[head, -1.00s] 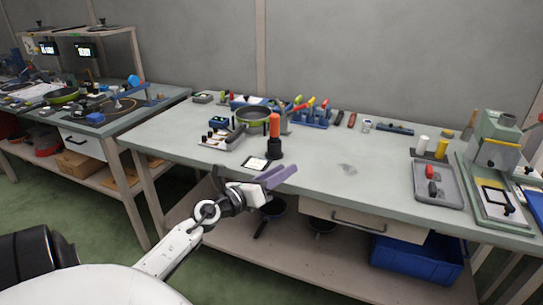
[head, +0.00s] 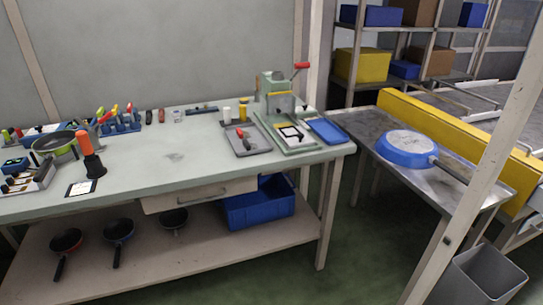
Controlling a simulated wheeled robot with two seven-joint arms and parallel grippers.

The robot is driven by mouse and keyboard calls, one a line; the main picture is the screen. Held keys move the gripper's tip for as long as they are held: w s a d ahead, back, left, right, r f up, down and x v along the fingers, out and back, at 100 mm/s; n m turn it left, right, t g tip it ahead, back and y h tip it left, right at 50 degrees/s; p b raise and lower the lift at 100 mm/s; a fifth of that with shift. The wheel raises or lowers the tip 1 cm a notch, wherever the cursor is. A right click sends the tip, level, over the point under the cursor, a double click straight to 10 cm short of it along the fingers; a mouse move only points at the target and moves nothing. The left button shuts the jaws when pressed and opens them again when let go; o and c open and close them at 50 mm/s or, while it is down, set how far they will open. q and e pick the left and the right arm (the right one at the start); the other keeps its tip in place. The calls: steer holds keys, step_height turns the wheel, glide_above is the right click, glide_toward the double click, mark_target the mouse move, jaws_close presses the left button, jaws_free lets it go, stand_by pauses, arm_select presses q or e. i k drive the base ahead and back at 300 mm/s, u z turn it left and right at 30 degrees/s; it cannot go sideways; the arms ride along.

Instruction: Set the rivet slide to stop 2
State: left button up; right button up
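A green bench press (head: 277,100) with a red-tipped lever stands at the right end of the workbench. On its green base plate lies a white-and-dark framed piece (head: 290,134) with a small black knob, which may be the rivet slide. I cannot read any stop marks or tell which stop it is at. Neither of my grippers shows in the head view.
A grey tray (head: 247,149) with small red and black parts lies left of the press, and a blue tray (head: 326,131) right of it. A blue pan (head: 408,146) lies upside down on the metal side table. The bench middle (head: 185,150) is mostly clear.

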mark_target(294, 137)
steer(key=z, duration=0.8)
steer(key=i, duration=0.85)
steer(key=u, duration=0.6)
